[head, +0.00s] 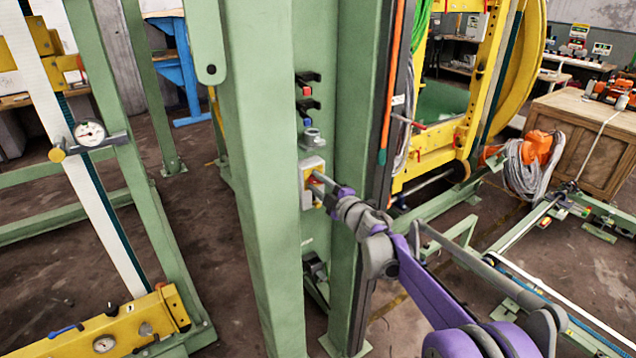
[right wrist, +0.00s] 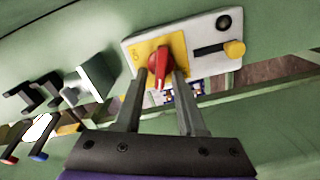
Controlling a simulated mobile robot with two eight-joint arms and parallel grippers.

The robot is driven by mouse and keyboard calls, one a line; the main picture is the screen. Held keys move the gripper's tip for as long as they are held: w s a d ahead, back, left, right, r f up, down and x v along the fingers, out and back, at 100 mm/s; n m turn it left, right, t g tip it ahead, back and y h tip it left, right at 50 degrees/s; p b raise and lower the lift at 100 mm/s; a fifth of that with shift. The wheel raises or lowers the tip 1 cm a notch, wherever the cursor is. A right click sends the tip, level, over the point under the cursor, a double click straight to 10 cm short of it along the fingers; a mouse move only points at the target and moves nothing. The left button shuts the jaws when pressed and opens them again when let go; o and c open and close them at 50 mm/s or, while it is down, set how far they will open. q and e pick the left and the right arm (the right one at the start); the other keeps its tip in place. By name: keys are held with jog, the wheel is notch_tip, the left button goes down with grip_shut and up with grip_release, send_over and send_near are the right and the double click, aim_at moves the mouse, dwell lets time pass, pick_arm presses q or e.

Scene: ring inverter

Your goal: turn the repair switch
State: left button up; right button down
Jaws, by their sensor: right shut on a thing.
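The repair switch is a red rotary knob (right wrist: 160,66) on a yellow plate (right wrist: 144,48), set in a pale panel (right wrist: 206,68) in the right wrist view. In the head view the panel (head: 307,190) is on the green column, partly hidden by my right gripper (head: 315,179). In the right wrist view my right gripper (right wrist: 157,88) has its two fingers on either side of the red knob, shut on it. The knob points up and slightly tilted. My left gripper is not in view.
A yellow frame (head: 480,90) and a wooden crate (head: 575,130) stand to the right. A dial gauge (head: 89,132) is at the left.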

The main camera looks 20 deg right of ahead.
jog(key=shift+f+n, duration=0.15)
jog(key=shift+n, duration=0.9)
jog(key=shift+f+n, duration=0.1)
jog(key=shift+n, duration=0.95)
jog(key=c, duration=0.9)
grip_release()
jog(key=shift+s, duration=0.1)
jog(key=v, duration=1)
jog(key=shift+s+d, duration=0.1)
jog(key=shift+s, duration=0.2)
